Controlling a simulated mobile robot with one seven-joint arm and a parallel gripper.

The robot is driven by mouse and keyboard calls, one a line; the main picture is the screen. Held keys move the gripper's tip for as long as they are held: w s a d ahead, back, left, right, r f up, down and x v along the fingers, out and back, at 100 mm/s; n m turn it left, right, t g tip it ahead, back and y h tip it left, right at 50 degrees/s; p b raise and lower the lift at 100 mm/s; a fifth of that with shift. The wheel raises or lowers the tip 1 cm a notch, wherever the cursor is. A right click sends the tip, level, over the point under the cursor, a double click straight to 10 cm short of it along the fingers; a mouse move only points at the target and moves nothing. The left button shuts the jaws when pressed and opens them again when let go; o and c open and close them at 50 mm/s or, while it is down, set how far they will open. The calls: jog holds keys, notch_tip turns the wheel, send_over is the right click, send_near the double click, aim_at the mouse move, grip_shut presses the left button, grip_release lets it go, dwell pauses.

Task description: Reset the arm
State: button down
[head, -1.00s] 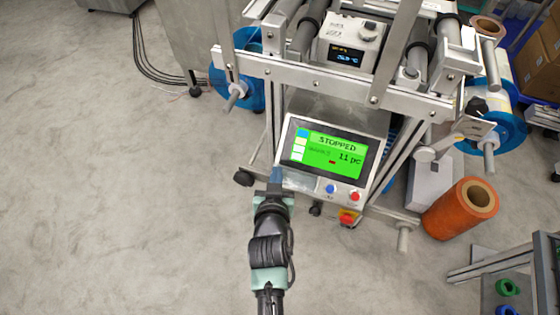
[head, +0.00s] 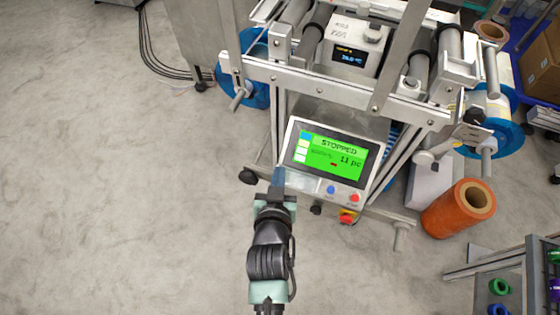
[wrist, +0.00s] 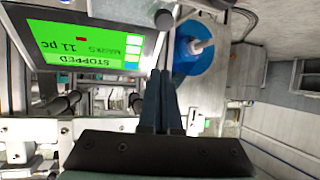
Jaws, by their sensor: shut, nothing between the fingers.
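My gripper (head: 277,178) is in front of the lower left corner of the machine's control panel (head: 291,178) in the head view. Its blue-grey fingers are together with nothing between them, and they also show shut in the wrist view (wrist: 160,75). The panel's green screen (head: 331,153) reads STOPPED and 11 pc. Below it are a blue button (head: 331,189) and a red button (head: 354,198). Whether the fingertips touch the panel cannot be told.
The machine frame (head: 330,88) fills the upper middle, with blue reels (head: 246,72) at its sides. An orange roll (head: 458,209) stands on the floor at right, near a rack (head: 512,258). The floor at left (head: 110,200) is clear.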

jog(key=w+d+r+t, duration=0.1)
jog(key=w+r+t, duration=0.25)
jog(key=r, duration=1.55)
jog(key=w+r+t, duration=0.3)
jog(key=r+t, duration=0.1)
jog(key=r, duration=1.5)
jog(key=s+r+t+p, duration=0.1)
jog(key=s+r+t, duration=0.45)
jog(key=r, duration=0.95)
jog(key=s+r+t+p, duration=0.1)
jog(key=s+r+t, duration=0.1)
jog(key=s+r, duration=0.9)
jog(key=w+r+p, duration=0.2)
jog(key=r+p, duration=0.8)
jog(key=r, duration=0.1)
jog(key=w+r+p, duration=0.1)
jog(key=r+p, duration=0.9)
jog(key=r, duration=0.2)
jog(key=shift+w+d+p, duration=0.2)
jog(key=shift+w+p, duration=0.1)
jog(key=shift+w, duration=0.1)
